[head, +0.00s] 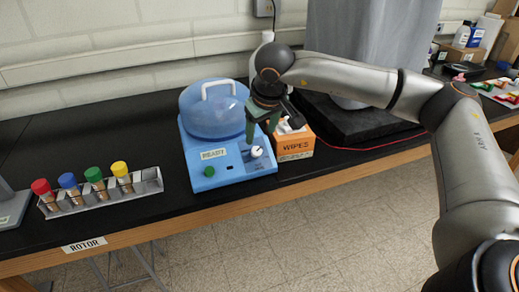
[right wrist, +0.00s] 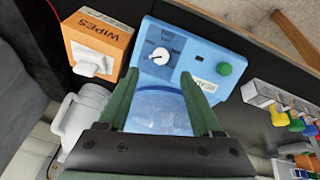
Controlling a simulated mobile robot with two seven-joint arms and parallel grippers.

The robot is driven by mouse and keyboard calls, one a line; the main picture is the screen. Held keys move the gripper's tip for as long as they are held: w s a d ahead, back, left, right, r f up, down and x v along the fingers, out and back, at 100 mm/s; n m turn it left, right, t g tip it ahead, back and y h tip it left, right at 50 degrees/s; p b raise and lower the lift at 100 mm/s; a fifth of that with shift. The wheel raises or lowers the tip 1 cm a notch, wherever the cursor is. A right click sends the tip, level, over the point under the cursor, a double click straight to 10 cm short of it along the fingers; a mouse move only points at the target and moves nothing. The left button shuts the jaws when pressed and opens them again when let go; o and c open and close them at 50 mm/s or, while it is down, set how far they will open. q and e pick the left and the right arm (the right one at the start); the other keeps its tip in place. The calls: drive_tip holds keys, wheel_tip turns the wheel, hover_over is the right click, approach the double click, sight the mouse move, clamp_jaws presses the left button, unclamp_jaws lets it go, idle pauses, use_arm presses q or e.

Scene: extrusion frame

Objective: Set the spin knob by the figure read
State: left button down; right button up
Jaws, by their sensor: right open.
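A blue spin machine (head: 222,135) with a translucent dome lid and white handle stands on the black bench. Its front panel has a white spin knob (head: 256,151) at the right, a green button (head: 209,171) at the left, and a pale label that seems to read READY (head: 213,154). My right gripper (head: 261,136) is open and empty, pointing down just above the knob. In the right wrist view the knob (right wrist: 161,54) lies beyond the open green fingertips (right wrist: 160,78), apart from them. Its dial marks are too small to read. My left gripper is out of view.
An orange wipes box (head: 295,146) stands close to the right of the machine. A rack (head: 103,199) of colour-capped tubes stands left, near a ROTOR label (head: 84,244) on the bench edge. A grey device (head: 12,208) is at the far left. A red cord runs behind the box.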

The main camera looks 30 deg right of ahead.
sight(257, 150)
drive_tip(key=x, duration=0.9)
drive_tip(key=shift+f+p, duration=0.25)
drive_tip(key=shift+p, duration=0.15)
drive_tip(key=shift+c, duration=0.2)
clamp_jaws()
